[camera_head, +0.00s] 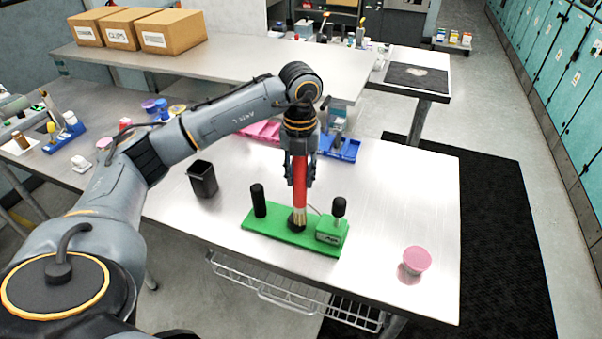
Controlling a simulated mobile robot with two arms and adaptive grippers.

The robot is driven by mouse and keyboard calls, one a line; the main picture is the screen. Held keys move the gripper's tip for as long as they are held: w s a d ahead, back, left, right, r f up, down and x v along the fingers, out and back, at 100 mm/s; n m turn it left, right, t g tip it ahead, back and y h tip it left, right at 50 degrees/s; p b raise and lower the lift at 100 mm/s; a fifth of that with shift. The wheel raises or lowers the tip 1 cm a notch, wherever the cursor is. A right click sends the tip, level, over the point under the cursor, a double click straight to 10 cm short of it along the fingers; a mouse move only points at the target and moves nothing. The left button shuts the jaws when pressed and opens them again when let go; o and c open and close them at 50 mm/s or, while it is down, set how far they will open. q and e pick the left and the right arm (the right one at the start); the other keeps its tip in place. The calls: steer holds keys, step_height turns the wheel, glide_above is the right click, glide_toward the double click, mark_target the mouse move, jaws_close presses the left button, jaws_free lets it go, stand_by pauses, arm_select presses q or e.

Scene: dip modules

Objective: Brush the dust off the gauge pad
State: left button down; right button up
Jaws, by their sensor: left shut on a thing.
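My left gripper (300,172) is shut on a brush with a red handle (299,190) and pale bristles (299,215). It holds the brush upright, bristles down, over the middle of a green base (282,237) on the table. The bristles meet a dark round spot (297,224) on the base, which may be the gauge pad; I cannot tell if they touch it. The base also bears a black cylinder (259,200) on the left and a green block with a black knob (338,208) on the right. Dust cannot be made out. My right gripper is not in view.
A black cup (203,179) stands left of the base, and a pink-topped round container (416,260) stands to the right. Blue and pink trays (340,147) lie behind my gripper. Cardboard boxes (172,32) stand on the back bench.

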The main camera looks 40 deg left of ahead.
arm_select(q)
steer(key=a, duration=0.2)
steer(key=shift+s+a+f+b, duration=0.1)
steer(key=shift+s+a+b, duration=0.2)
steer(key=shift+s+b, duration=0.1)
steer(key=shift+d, duration=0.15)
steer(key=shift+w+d+p, duration=0.2)
steer(key=shift+w+d, duration=0.05)
steer(key=shift+d, duration=0.35)
steer(key=shift+w+d+p, duration=0.2)
steer(key=shift+w+d, duration=0.05)
steer(key=shift+d, duration=0.35)
steer(key=shift+w, duration=0.3)
steer(key=a, duration=0.3)
steer(key=shift+s+b, duration=0.4)
steer(key=shift+d, duration=0.1)
